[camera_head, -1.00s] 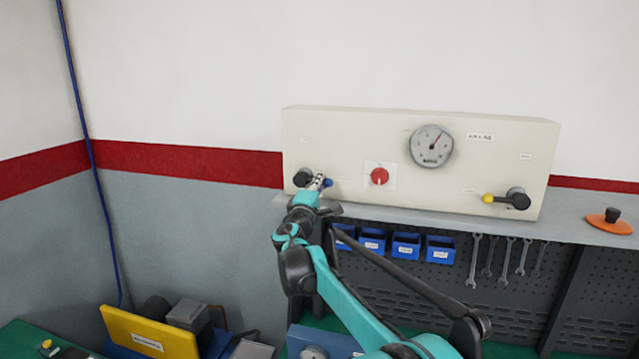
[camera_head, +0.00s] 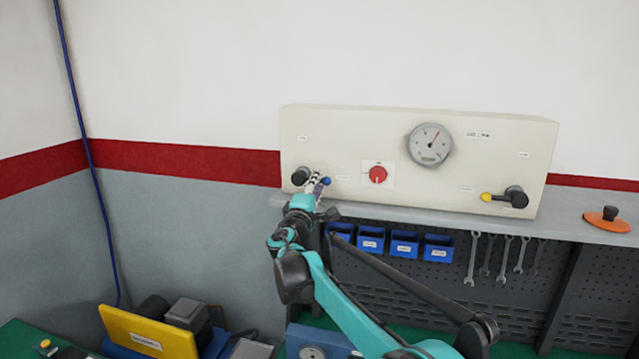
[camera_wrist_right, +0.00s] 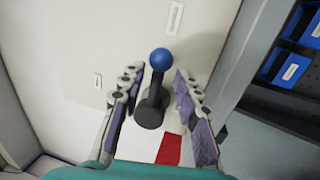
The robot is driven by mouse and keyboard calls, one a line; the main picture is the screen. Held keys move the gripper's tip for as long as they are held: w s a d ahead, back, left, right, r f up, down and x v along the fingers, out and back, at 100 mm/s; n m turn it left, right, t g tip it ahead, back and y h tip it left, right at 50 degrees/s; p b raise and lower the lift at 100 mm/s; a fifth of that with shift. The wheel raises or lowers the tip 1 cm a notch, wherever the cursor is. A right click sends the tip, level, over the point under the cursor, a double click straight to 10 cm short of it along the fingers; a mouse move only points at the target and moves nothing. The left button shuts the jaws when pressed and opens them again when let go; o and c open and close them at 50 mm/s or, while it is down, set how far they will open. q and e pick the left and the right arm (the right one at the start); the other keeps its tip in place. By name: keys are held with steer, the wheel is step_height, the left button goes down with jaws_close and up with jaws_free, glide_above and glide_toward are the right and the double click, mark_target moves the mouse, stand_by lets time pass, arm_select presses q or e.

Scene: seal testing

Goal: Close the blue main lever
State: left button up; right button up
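The blue main lever shows its blue ball knob (camera_head: 325,181) at the left of the cream panel (camera_head: 450,185); its black hub (camera_head: 300,176) is left of the knob. In the right wrist view, the lever's dark arm and hub (camera_wrist_right: 150,108) lie below the blue knob (camera_wrist_right: 161,60). My right gripper (camera_head: 316,184) is at the lever in the head view. In the wrist view its open fingers (camera_wrist_right: 158,85) stand on both sides of the lever, with gaps visible on each side. Part of the lever is hidden behind the gripper in the head view. My left gripper is not in view.
The panel also carries a red knob (camera_head: 378,174), a round gauge (camera_head: 430,145) and a yellow-tipped lever (camera_head: 505,197). Blue bins (camera_head: 404,243) and wrenches (camera_head: 473,258) hang below the grey shelf (camera_head: 560,228). An orange disc (camera_head: 607,221) lies on the shelf at right.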

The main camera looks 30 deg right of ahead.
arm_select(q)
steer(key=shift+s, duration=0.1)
arm_select(e)
steer(key=v, duration=1)
steer(key=shift+s, duration=0.3)
